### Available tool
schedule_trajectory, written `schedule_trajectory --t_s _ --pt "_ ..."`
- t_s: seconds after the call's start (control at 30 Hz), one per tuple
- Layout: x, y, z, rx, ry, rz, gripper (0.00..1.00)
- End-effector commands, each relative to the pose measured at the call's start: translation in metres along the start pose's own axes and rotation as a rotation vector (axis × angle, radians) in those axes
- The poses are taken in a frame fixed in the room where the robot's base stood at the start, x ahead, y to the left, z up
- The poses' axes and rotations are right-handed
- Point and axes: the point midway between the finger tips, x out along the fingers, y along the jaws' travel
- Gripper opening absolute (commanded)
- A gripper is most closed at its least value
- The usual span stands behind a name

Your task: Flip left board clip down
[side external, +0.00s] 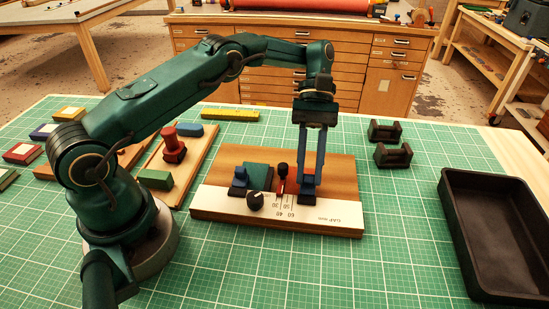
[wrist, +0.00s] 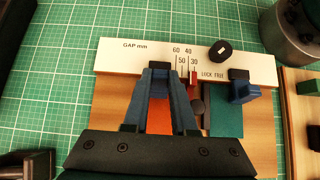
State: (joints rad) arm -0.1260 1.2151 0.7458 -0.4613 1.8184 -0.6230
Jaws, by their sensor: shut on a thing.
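The wooden board (side external: 340,170) lies on the green mat with a white "GAP mm" scale strip (side external: 330,217) on its near edge. Two blue clips with dark tops sit along it. One clip (side external: 238,182) is by the green pad at the left in the side view; it also shows at right in the wrist view (wrist: 243,92), free. My gripper (side external: 309,178) is over the other clip (side external: 308,192), its blue fingers on both sides of it. In the wrist view the fingers (wrist: 158,84) close on this clip (wrist: 157,70), above an orange strip (wrist: 160,118). The fingers partly hide it.
A black knob (side external: 255,200) and a red slider with a dark knob (side external: 281,180) stand between the clips. Two dark cradles (side external: 393,154) are right of the board, and a black tray (side external: 500,240) farther right. Another board with a red stamp-like piece (side external: 174,145) is left.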

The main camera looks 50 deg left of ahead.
Motion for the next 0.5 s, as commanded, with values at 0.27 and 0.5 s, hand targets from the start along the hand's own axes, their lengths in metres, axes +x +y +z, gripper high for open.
schedule_trajectory --t_s 0.27,0.5 --pt "-0.0009 -0.0004 -0.0023 -0.002 -0.035 0.001 0.00" --pt "-0.0013 -0.0004 -0.0023 -0.001 -0.043 0.001 0.00"
